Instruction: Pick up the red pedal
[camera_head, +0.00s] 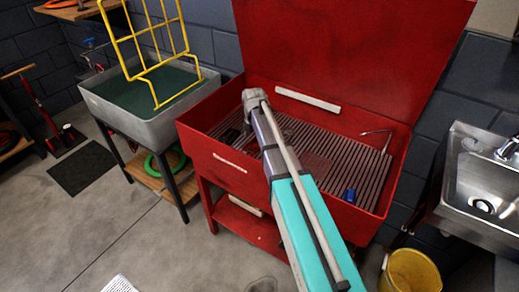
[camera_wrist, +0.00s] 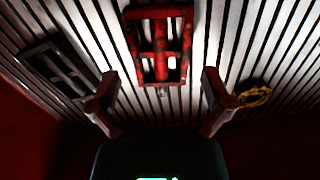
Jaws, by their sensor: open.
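The red pedal (camera_wrist: 160,45) lies on the slatted grate in the wrist view, at top centre. It is a red frame with dark scuffs and a short metal stub at its lower end. My gripper (camera_wrist: 160,78) is open and empty, with one finger on each side below the pedal. The fingertips are near its lower end, and no contact shows. I cannot tell the height above the grate.
A black pedal (camera_wrist: 62,68) lies left of the red one, and a yellow coil (camera_wrist: 255,96) lies to the right. The red basin (camera_head: 222,172) has raised walls and an upright lid (camera_head: 350,60). A blue cylinder (camera_head: 349,195) stands at the basin's right front.

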